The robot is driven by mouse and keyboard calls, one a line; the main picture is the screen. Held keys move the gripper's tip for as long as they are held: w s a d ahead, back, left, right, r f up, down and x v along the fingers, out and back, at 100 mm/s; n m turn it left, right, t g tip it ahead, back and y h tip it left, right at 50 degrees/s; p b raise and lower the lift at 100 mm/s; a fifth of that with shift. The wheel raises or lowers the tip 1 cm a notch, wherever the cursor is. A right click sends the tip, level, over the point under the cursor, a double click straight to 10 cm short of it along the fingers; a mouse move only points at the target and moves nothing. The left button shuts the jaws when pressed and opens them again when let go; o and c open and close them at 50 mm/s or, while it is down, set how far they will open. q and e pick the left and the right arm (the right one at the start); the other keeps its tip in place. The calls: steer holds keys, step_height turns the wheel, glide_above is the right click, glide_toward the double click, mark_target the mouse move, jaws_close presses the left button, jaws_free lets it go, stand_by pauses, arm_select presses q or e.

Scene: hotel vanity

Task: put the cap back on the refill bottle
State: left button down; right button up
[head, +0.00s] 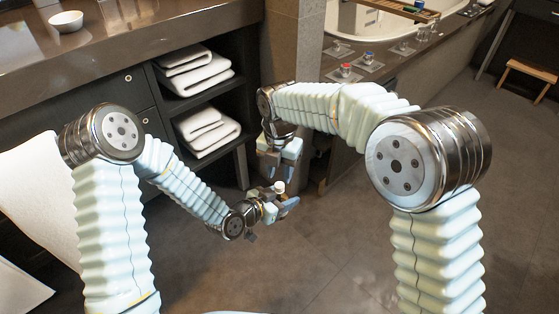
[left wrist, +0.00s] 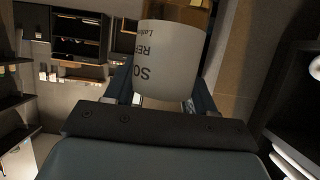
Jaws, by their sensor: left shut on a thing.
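My left gripper (head: 282,204) is the lower one in the head view and is shut on the refill bottle. The bottle is a white cylinder with dark lettering, filling the space between the fingers in the left wrist view (left wrist: 170,58). In the head view a small pale part of the bottle (head: 279,187) shows above the fingers. My right gripper (head: 280,160) points down just above it, apart from it by a small gap. I cannot make out its fingers' opening or whether it holds anything. I cannot make out the cap in either view.
The vanity counter (head: 130,45) with a white bowl (head: 66,21) is at the upper left, over shelves of folded towels (head: 205,130). A bathtub (head: 370,25) with small items on its ledge stands at the back. A wooden stool (head: 530,72) is far right. Open floor lies below the grippers.

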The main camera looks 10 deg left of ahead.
mark_target(280, 185)
steer(key=shift+f, duration=1.95)
steer(key=shift+c, duration=0.3)
jaws_close()
steer(key=m, duration=0.6)
steer(key=shift+m, duration=0.3)
steer(key=shift+o, duration=1.7)
jaws_free()
steer(key=shift+r, duration=0.15)
